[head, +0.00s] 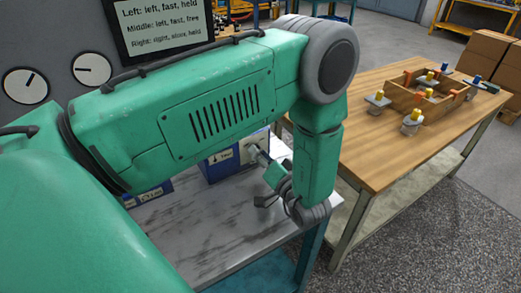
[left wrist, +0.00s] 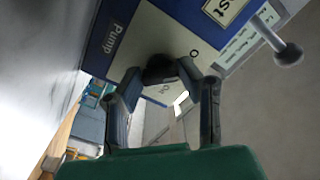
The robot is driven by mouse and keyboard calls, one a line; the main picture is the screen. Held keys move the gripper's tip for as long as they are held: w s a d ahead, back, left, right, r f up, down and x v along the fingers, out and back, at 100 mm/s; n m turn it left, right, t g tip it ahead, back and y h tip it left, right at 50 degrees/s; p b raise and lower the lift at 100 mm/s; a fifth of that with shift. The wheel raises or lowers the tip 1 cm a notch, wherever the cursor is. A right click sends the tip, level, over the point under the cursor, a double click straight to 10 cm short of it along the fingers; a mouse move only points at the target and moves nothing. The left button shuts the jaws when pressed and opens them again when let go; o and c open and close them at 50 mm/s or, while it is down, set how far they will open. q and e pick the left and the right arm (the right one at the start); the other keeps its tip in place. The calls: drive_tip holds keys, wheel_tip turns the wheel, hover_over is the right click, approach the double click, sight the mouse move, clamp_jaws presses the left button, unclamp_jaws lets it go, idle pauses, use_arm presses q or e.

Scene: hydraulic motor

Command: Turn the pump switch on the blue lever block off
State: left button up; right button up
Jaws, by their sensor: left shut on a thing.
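The blue lever block (head: 228,165) stands on the grey bench, partly hidden behind my left arm in the head view. In the left wrist view the block (left wrist: 180,20) shows close up, with a cream face plate and a "Pump" label (left wrist: 115,40). The dark knob of the pump switch (left wrist: 160,67) sits on that plate. My left gripper (head: 266,180) is at the block's right side. In the left wrist view the gripper (left wrist: 168,82) has its fingertips closed around the dark knob. The switch's exact setting cannot be made out. My right gripper is out of view.
A metal lever with a round end (left wrist: 288,53) sticks out beside the switch. A grey panel with dials (head: 25,85) and an instruction sign (head: 160,22) stands behind. A wooden table (head: 400,150) with a parts tray (head: 425,98) is at the right, across a gap.

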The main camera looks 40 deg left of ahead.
use_arm(q)
drive_tip(key=shift+s+d+f, duration=0.1)
drive_tip(key=shift+d+f, duration=0.05)
drive_tip(key=shift+f, duration=0.15)
drive_tip(key=o, duration=1.1)
drive_tip(key=shift+o, duration=0.2)
drive_tip(key=shift+r, duration=0.1)
drive_tip(key=shift+d+r, duration=0.1)
drive_tip(key=shift+d, duration=0.15)
drive_tip(key=v, duration=1.1)
drive_tip(key=shift+d, duration=0.3)
drive_tip(key=shift+a, duration=0.1)
